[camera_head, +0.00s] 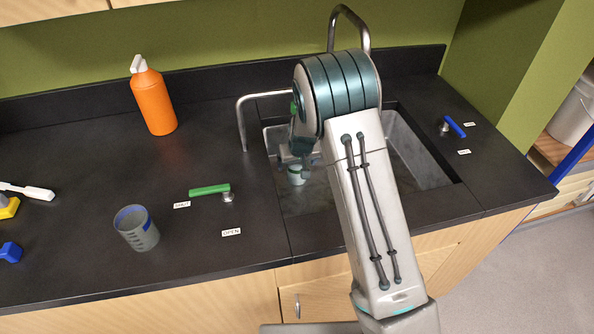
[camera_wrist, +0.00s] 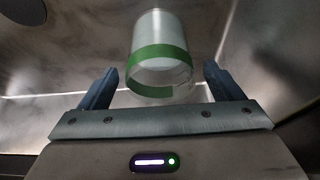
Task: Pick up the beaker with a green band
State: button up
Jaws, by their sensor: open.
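The beaker with a green band (camera_wrist: 160,62) shows in the wrist view, between and beyond the fingers of my gripper (camera_wrist: 160,88). It is clear to pale grey, with the green band near its rim. My gripper is open, with a finger on each side of the beaker and a visible gap at both sides. In the head view the beaker (camera_head: 296,175) is small and partly hidden, low in the sink (camera_head: 427,163) beneath my gripper (camera_head: 297,158). My arm hides much of the sink.
A beaker with a blue band (camera_head: 140,236) stands on the black counter (camera_head: 80,250) at the left. An orange bottle (camera_head: 154,100) stands behind. A green-handled valve (camera_head: 210,190) is left of the sink and a blue-handled valve (camera_head: 454,127) right. Metal pipes (camera_head: 241,115) arch by the sink.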

jog(key=shift+x, duration=1.3)
jog(key=c, duration=1.1)
jog(key=shift+c, duration=0.3)
jog(key=shift+r, duration=0.15)
